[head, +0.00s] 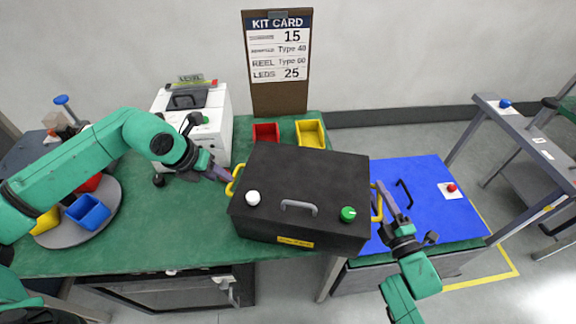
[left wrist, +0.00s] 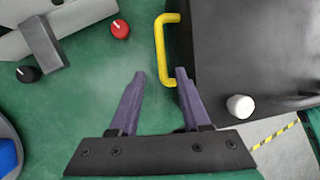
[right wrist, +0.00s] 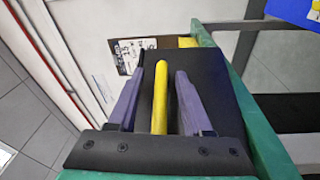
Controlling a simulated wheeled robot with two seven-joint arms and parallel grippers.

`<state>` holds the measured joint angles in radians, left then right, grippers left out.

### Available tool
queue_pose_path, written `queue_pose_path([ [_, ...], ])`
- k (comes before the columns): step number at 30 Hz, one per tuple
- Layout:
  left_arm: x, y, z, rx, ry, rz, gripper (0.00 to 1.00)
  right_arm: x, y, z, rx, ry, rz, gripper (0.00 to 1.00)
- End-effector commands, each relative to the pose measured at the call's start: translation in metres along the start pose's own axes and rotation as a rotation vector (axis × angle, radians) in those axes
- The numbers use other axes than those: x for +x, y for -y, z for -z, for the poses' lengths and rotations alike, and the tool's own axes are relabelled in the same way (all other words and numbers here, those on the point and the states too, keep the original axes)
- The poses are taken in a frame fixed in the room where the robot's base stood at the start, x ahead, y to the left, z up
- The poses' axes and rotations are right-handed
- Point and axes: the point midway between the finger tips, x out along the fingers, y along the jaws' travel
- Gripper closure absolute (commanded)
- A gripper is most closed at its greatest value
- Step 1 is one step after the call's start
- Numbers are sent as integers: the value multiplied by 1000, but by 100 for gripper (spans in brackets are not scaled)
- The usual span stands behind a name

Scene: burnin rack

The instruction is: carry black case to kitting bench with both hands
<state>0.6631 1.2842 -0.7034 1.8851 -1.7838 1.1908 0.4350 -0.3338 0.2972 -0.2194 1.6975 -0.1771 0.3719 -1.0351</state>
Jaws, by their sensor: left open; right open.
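The black case (head: 300,180) sits on the green bench top, at its right end. It has a grey handle on top, a white knob, a green knob and a yellow handle on each side. My left gripper (head: 226,177) is open by the left yellow handle (left wrist: 160,50); in the left wrist view (left wrist: 160,85) the handle is near the right finger, its lower end close to that fingertip. My right gripper (head: 382,192) is open at the right yellow handle (head: 376,202); in the right wrist view (right wrist: 158,85) that handle (right wrist: 160,100) lies between the fingers.
A kit card board (head: 280,95) stands behind the bench. Red (head: 266,132) and yellow (head: 310,133) bins sit behind the case. A white machine (head: 215,120) and a round tray (head: 105,215) with bins are left. A blue surface (head: 425,180) with a red button lies right.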

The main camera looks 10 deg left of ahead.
Motion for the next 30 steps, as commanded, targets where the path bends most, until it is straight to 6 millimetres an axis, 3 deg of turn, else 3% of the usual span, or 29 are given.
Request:
queue_pose_path([
  [3, -17, -1, 0, -1, -1, -2, 53, 0, 0, 0, 0, 0, 0, 50],
  [8, -23, -1, 0, -1, -1, -1, 53, -11, 1, 0, 1, 0, 2, 50],
  [18, -22, -1, 0, -2, -1, -1, 53, -98, 1, 0, 1, 2, 3, 50],
  [21, -22, -1, 0, -2, -1, -1, 53, -114, 0, 0, 0, 1, 1, 50],
  [30, -22, -1, 0, -2, -2, -1, 53, -122, 0, 1, -1, 0, -1, 50],
])
